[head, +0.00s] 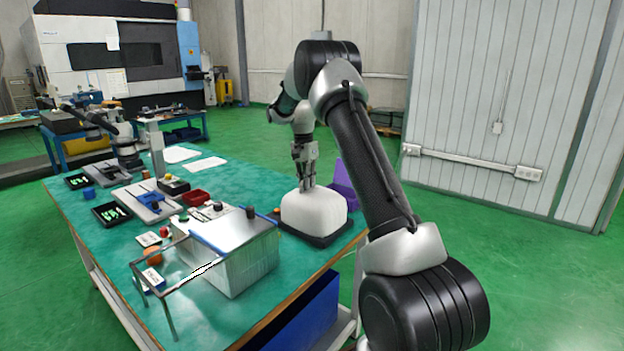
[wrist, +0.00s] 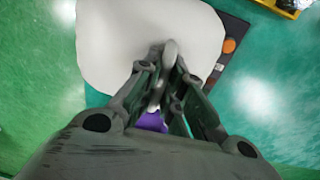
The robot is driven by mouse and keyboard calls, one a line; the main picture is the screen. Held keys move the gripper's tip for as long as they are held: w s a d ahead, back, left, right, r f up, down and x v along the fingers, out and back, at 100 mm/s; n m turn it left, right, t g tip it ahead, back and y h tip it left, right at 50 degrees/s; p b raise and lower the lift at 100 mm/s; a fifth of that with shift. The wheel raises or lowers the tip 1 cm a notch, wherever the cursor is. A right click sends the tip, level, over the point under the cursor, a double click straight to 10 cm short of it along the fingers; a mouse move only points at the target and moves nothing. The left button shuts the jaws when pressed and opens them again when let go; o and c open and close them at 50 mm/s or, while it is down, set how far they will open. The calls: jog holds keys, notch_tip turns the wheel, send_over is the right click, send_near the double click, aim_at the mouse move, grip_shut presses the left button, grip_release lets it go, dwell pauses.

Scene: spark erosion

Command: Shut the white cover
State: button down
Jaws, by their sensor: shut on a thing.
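The white cover (head: 313,212) is a rounded, block-like white shape at the right end of the green table. It sits over a dark flat base (head: 317,238), whose edge shows along the front. My gripper (head: 307,187) points down at the top of the cover from above. In the wrist view, the white cover (wrist: 130,35) fills the upper middle, and my gripper's fingertips (wrist: 165,62) are close together against its edge. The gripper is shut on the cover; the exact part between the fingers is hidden. The dark base (wrist: 232,28) shows only to the right.
A purple bin (head: 343,182) stands just behind the cover. A brown round knob (head: 277,211) is at its left. Trays and small parts crowd the table's left. Papers (head: 205,164) lie flat at the back.

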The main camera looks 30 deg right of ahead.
jog(key=shift+a+f, duration=0.35)
jog(key=c, duration=1.5)
grip_release()
jog(key=shift+w+a, duration=0.1)
jog(key=shift+w, duration=0.05)
jog(key=shift+r, duration=0.1)
jog(key=shift+d+r, duration=0.15)
jog(key=shift+d, duration=0.05)
jog(key=r, duration=0.7)
jog(key=w+r, duration=0.1)
jog(key=r, duration=0.3)
jog(key=shift+a+r, duration=0.25)
